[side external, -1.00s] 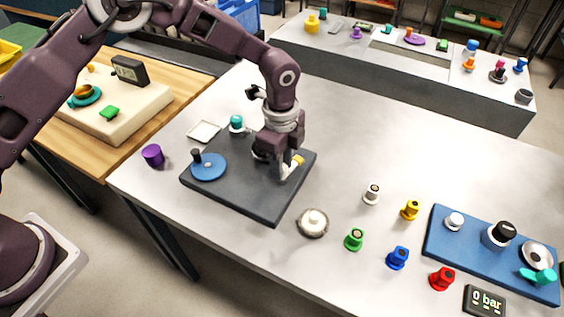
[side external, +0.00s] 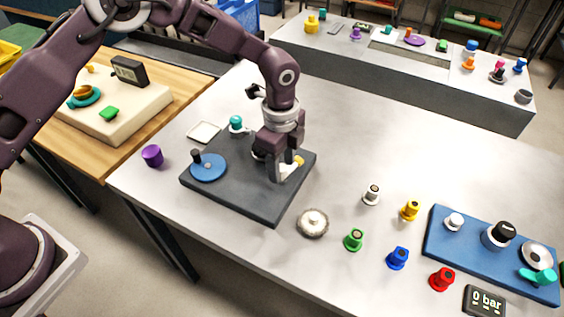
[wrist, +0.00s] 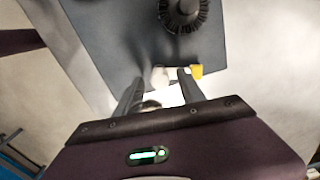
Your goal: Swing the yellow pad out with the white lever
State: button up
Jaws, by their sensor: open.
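A dark grey board (side external: 245,203) lies on the table. The yellow pad (side external: 299,161) is near its right edge, and it shows in the wrist view (wrist: 196,71) just right of the right finger. The white lever (side external: 289,169) lies beside the pad, partly hidden by my gripper (side external: 276,177). In the wrist view a pale, rounded white end (wrist: 160,77) shows between my open fingers. My gripper is low over the board, pointing down. I cannot tell whether a finger touches the lever.
A blue disc (side external: 209,170) with a black knob sits on the board's left. A black round brush (wrist: 183,14) shows in the wrist view. A round metal piece (side external: 313,223) and several coloured knobs stand right of the board. A purple cup (side external: 152,155) stands at left.

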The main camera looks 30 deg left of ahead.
aim_at(281, 168)
notch_tip(281, 168, up, 7)
jog(key=shift+s, duration=0.1)
dwell(0.4)
jog(key=s+a+r+n+t, duration=0.2)
jog(key=s+a+r+n, duration=0.35)
jog(key=r, duration=0.45)
jog(key=s+a+r+n+t, duration=0.1)
jog(key=s+a+r+n, duration=0.3)
jog(key=s+a+r, duration=0.4)
jog(key=s+a+n+t, duration=0.1)
jog(key=s+n, duration=0.3)
jog(key=s, duration=0.4)
jog(key=s+a+r+n+t, duration=0.1)
jog(key=s+a+n, duration=0.3)
jog(key=s, duration=0.3)
jog(key=shift+s+n, duration=0.35)
jog(key=shift+n, duration=0.4)
